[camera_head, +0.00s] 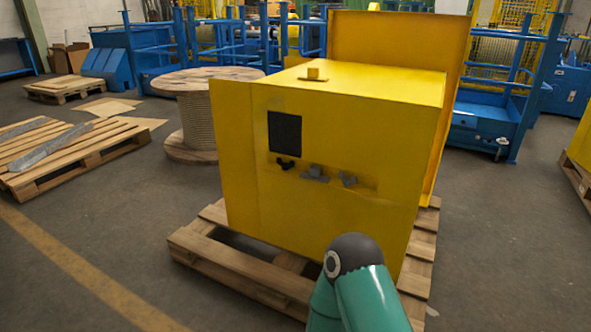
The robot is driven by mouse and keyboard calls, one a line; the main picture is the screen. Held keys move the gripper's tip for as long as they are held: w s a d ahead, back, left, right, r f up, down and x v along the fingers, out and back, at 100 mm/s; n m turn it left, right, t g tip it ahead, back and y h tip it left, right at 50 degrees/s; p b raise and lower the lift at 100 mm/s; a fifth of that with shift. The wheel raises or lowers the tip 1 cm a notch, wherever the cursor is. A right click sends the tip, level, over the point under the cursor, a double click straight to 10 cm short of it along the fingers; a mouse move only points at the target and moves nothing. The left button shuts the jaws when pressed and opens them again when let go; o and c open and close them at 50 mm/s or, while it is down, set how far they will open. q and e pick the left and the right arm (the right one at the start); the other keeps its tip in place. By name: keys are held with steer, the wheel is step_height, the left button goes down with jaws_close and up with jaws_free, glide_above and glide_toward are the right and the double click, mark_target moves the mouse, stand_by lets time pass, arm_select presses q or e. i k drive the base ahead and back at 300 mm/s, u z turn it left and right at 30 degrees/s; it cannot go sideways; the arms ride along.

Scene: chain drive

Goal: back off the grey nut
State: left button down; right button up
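A yellow machine housing (330,212) stands on a wooden pallet. A row of small parts sits on its front face, under a dark square opening or panel (285,132). At the left of the row is a black part (285,163). A grey part (315,173) is in the middle and another grey part (348,180) is at the right. They are too small to tell which one is the grey nut. Neither of my grippers shows. A green and dark arm link, mine, rises from the bottom edge in front of the housing's lower right.
The wooden pallet (200,262) sticks out under the housing. A yellow panel (400,40) stands upright behind it, and a small yellow block (313,73) sits on top. A wooden cable reel (195,115) stands behind left. The floor at left front and right is clear.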

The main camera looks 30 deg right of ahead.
mark_target(347, 182)
steer(key=z, duration=0.2)
steer(key=i, duration=1.3)
steer(key=z, duration=0.7)
steer(key=k, duration=0.85)
steer(key=z, duration=0.2)
steer(key=i, duration=0.85)
steer(key=u, duration=0.1)
